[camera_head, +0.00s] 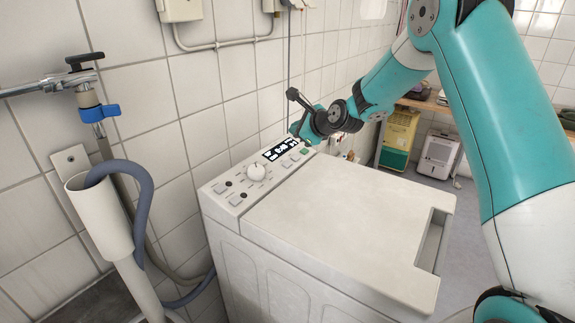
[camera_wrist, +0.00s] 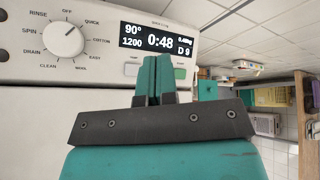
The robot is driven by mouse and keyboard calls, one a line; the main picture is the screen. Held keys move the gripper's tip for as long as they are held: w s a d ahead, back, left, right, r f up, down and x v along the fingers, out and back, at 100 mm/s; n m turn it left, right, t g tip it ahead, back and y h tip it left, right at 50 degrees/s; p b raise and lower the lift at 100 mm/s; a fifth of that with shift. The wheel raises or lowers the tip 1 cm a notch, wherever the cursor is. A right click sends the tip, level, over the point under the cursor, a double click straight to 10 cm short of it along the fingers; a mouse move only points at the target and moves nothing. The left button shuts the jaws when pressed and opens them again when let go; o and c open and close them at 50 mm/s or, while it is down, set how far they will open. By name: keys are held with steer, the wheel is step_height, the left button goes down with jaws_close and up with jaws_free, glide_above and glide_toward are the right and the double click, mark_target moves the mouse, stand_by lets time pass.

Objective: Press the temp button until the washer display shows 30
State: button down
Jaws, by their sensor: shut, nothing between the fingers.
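The washer (camera_head: 345,220) is a white top-loader with a control panel along its back edge. Its dark display (camera_head: 280,150) is lit; in the wrist view the display (camera_wrist: 159,40) reads 90°, 1200, 0:48 and D 9. A pale button (camera_wrist: 132,70) sits under the display's left part, its label too small to read. A green button (camera_wrist: 181,73) lies further right. My gripper (camera_wrist: 158,60) is shut and empty, its fingertips just below the display in that view, between these buttons. In the head view my gripper (camera_head: 298,132) is at the panel's far end. Contact cannot be told.
The panel also carries a round program dial (camera_head: 256,172) and several small buttons. A yellow appliance (camera_head: 398,138) and a white dehumidifier (camera_head: 438,157) stand behind at right.

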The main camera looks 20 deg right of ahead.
steer(key=shift+f, duration=0.1)
steer(key=b, duration=0.5)
glide_toward(280, 159)
steer(key=w, duration=0.1)
steer(key=w+a, duration=0.1)
steer(key=w, duration=0.1)
steer(key=shift+w+a, duration=0.1)
steer(key=shift+w, duration=0.25)
steer(key=shift+w+a+f+b, duration=0.15)
steer(key=shift+f+b, duration=0.2)
steer(key=shift+f, duration=0.2)
steer(key=shift+f, duration=0.1)
stand_by(0.8)
steer(key=shift+w+f, duration=0.1)
steer(key=shift+f, duration=0.15)
steer(key=shift+a+f, duration=0.1)
steer(key=shift+f, duration=0.3)
stand_by(0.6)
steer(key=shift+r, duration=0.15)
steer(key=shift+r+p, duration=0.45)
steer(key=shift+r, duration=0.2)
